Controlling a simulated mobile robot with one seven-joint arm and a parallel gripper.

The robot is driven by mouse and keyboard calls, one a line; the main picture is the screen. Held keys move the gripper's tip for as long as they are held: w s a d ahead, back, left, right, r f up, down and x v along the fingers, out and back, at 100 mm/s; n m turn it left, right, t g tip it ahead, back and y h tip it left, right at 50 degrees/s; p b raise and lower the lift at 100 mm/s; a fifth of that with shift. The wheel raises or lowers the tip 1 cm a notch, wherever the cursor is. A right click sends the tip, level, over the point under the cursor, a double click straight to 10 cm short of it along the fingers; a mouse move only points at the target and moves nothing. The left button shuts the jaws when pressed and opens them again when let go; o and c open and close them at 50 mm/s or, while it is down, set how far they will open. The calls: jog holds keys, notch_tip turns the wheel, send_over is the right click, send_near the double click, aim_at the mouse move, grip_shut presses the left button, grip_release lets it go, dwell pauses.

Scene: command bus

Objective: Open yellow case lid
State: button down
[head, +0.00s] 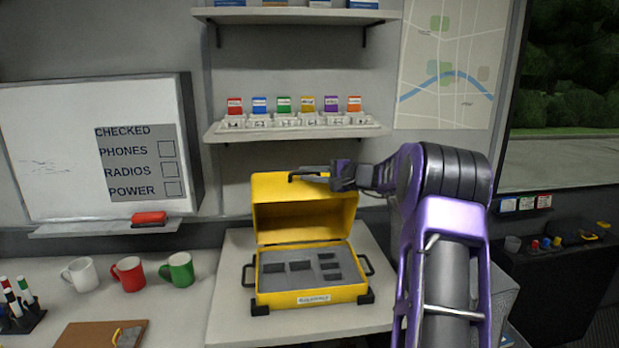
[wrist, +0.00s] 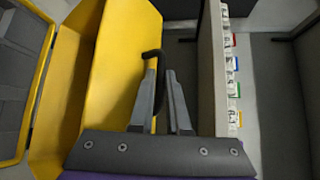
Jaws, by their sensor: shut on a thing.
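The yellow case (head: 308,297) sits on the light counter. Its lid (head: 272,190) stands raised, roughly upright at the back, so the grey foam inside (head: 290,257) with its dark cut-outs shows. A black handle (head: 293,176) is at the lid's top edge. My gripper (head: 322,171) is at this edge, shut on the handle. In the wrist view the yellow lid (wrist: 115,70) is left of my gripper (wrist: 165,85), and the black handle (wrist: 152,54) passes between the fingers. The fingers hide part of the handle.
A shelf (head: 300,132) with several coloured cards is just above and behind the lid. White, red and green mugs (head: 180,268) stand left of the case. A whiteboard (head: 95,150) hangs on the left. My arm covers the area right of the case.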

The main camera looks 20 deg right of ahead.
jog(key=shift+r, duration=0.2)
jog(key=c, duration=0.9)
grip_release()
jog(key=shift+f, duration=0.1)
jog(key=v, duration=0.7)
jog(key=shift+s+b, duration=0.3)
jog(key=shift+b, duration=0.15)
